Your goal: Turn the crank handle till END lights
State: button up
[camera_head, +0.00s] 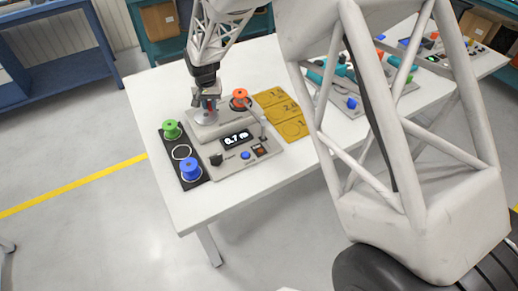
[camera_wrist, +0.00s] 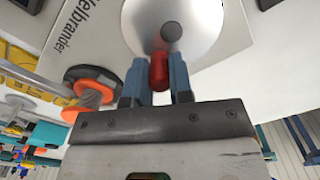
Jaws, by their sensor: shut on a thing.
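The crank is a pale metal disc (camera_head: 204,117) on the left of the grey winding machine (camera_head: 226,166). Its red handle (camera_wrist: 159,72) stands between the blue fingers of my gripper (camera_wrist: 159,80), which is shut on it. The disc fills the top of the wrist view (camera_wrist: 190,30), with a dark hub. In the head view my gripper (camera_head: 210,103) is over the disc and mostly hides the handle. The display (camera_head: 236,139) shows digits that look like 8.7 m. A small red-orange part (camera_head: 261,150) sits right of the blue button (camera_head: 245,155); whether an END light is lit I cannot tell.
An orange reel (camera_head: 240,98) sits on the machine, close to my gripper's right. A black tray (camera_head: 204,177) at the left holds a green reel (camera_head: 172,130) and a blue reel (camera_head: 191,169). Yellow numbered plates (camera_head: 293,129) lie at the right. The table's front left is clear.

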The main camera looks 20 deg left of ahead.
jog(key=shift+s+d+f, duration=0.1)
jog(key=shift+s+d, duration=0.25)
jog(key=shift+d, duration=0.35)
